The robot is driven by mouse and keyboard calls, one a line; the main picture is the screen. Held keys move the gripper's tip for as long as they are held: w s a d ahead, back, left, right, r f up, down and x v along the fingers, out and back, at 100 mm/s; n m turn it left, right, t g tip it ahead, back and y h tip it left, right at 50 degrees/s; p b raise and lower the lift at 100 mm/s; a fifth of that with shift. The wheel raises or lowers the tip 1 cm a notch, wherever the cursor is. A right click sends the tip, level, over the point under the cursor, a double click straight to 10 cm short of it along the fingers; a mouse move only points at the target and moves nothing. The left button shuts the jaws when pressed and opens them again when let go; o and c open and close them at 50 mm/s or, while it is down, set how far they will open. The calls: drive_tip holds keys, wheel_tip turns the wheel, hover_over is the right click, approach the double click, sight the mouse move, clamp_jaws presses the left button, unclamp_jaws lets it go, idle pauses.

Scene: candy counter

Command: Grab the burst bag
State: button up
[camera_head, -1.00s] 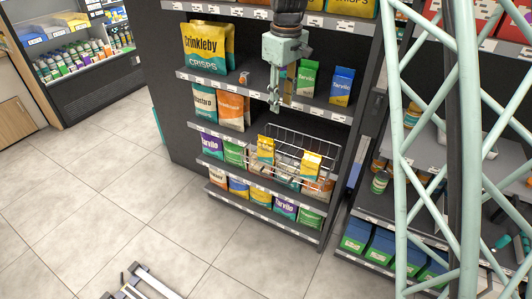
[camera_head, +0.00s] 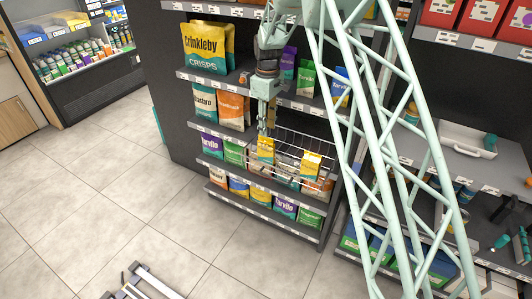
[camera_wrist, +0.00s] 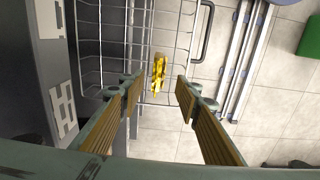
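A yellow bag with a teal lower part (camera_head: 265,150) stands upright at the left end of a wire basket on the shelf front. A similar yellow bag (camera_head: 311,166) stands at the basket's right. I cannot tell from these frames which bag is burst. My gripper (camera_head: 267,130) points down just above the left yellow bag. In the wrist view a narrow yellow bag top (camera_wrist: 158,75) lies between and beyond the open fingers (camera_wrist: 160,90), with gaps on both sides. The bag's lower part is hidden from the wrist camera.
The wire basket (camera_head: 303,140) has raised wire sides near my gripper. Shelf edges with price tags (camera_wrist: 65,110) are close at the wrist view's left. Crisp bags (camera_head: 232,110) fill the shelves beside.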

sight(266, 153)
drive_tip(key=shift+w+a+f, duration=0.15)
drive_tip(key=shift+w+f, duration=0.1)
drive_tip(key=shift+f, duration=0.4)
drive_tip(key=shift+w+a+f, duration=0.1)
drive_tip(key=shift+w+f, duration=0.1)
drive_tip(key=shift+f, duration=0.45)
drive_tip(key=shift+f, duration=0.15)
drive_tip(key=shift+f, duration=4.15)
drive_tip(key=shift+f+b, duration=0.15)
drive_tip(key=shift+b, duration=0.15)
drive_tip(key=shift+d+f, duration=0.1)
drive_tip(key=shift+f, duration=2.3)
drive_tip(key=c, duration=0.9)
